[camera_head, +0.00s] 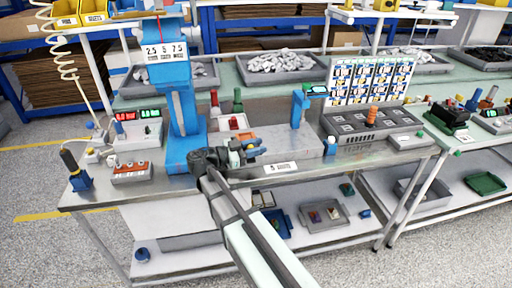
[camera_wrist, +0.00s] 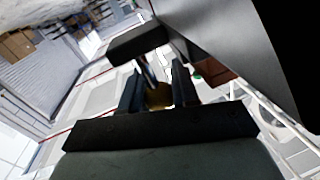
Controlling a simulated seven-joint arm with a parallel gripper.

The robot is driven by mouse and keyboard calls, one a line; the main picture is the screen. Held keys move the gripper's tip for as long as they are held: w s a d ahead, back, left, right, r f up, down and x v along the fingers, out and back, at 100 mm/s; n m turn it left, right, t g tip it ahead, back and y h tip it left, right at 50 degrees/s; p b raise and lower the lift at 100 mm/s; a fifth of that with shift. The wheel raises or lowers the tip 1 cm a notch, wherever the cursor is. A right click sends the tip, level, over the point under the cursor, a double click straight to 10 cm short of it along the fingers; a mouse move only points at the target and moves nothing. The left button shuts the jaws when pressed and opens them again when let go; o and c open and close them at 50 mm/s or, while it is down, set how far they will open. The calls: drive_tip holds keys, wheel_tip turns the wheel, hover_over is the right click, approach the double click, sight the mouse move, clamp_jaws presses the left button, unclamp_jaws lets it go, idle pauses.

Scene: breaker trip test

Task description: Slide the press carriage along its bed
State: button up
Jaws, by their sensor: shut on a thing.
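A blue press (camera_head: 180,110) stands on the left part of the bench, with plates reading 2.5, 5 and 7.5 on its head. To its right is a flat grey bed (camera_head: 292,142) with a white label at its front edge. My gripper (camera_head: 248,151) is at the bed's left end, close to the press foot. In the wrist view my gripper (camera_wrist: 157,90) has its two dark fingers on either side of a brass-coloured knob (camera_wrist: 159,97) and is shut on it. The press carriage itself is mostly hidden by my gripper, so its outline cannot be told.
A blue stand (camera_head: 301,105) with a green display rises behind the bed's right end. A dark slotted panel (camera_head: 362,122) with an orange knob lies further right. A red-button box (camera_head: 131,171) and a meter (camera_head: 138,133) are left of the press. The bed's right part looks clear.

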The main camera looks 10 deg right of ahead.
clamp_jaws()
drive_tip(key=d, duration=1.3)
drive_tip(key=shift+d, duration=0.2)
drive_tip(key=o, duration=0.6)
unclamp_jaws()
